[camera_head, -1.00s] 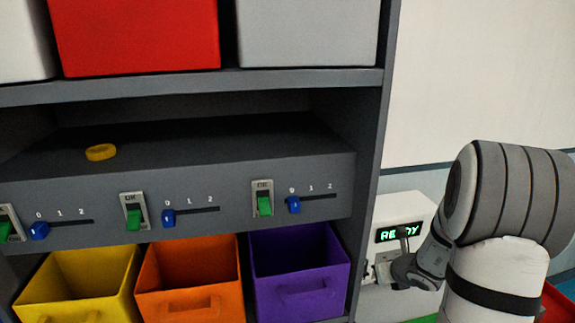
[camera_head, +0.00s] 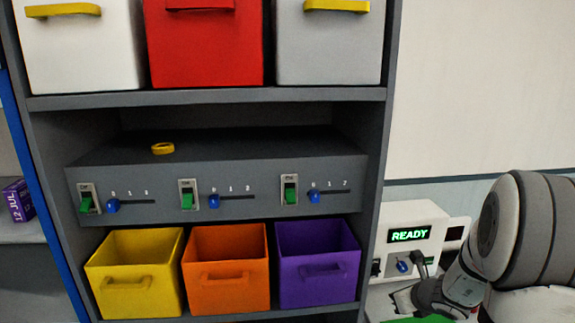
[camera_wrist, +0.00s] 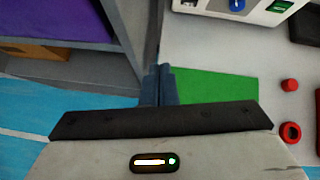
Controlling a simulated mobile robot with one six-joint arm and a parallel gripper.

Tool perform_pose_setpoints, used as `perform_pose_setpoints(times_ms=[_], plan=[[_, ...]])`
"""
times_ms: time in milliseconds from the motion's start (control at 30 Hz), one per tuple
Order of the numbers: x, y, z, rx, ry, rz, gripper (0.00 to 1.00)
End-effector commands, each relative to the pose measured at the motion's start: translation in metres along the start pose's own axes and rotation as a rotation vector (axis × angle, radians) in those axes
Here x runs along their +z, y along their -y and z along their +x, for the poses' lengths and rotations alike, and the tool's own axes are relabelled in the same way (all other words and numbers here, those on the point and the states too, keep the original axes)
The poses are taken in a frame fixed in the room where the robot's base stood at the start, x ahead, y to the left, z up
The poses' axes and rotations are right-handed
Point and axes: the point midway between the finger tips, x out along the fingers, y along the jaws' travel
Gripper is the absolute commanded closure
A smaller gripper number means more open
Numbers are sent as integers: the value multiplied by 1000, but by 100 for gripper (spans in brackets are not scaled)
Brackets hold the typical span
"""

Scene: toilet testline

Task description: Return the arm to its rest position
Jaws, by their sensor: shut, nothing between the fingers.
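My gripper (camera_wrist: 158,84) shows in the wrist view with its two dark fingers together and nothing between them. It points toward the gap between the grey shelf unit and a light surface with a green patch (camera_wrist: 212,85). In the head view my arm is at the lower right, in front of a white device (camera_head: 411,262) whose screen reads READY.
A grey shelf unit (camera_head: 375,150) holds white, red and grey bins above, and yellow, orange and purple (camera_head: 318,290) bins below. Its middle panel has green switches, blue sliders and a yellow ring (camera_head: 163,148). Red round parts (camera_wrist: 290,85) lie on the light surface.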

Motion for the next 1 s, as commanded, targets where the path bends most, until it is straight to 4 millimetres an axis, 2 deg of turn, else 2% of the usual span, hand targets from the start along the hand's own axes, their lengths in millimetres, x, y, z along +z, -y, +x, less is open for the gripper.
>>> perform_pose_setpoints(times_ms=[167,367,533,700,767,867,1000], plan=[[20,-30,-16,67,24,-227,100],[38,-74,-42,166,54,-569,100],[44,-130,-80,288,87,-1020,100],[26,-181,-133,439,98,-1607,100],[15,-192,-151,490,90,-1810,100],[-5,-201,-179,572,58,-2129,100],[-27,-198,-210,666,-14,-2476,100]])
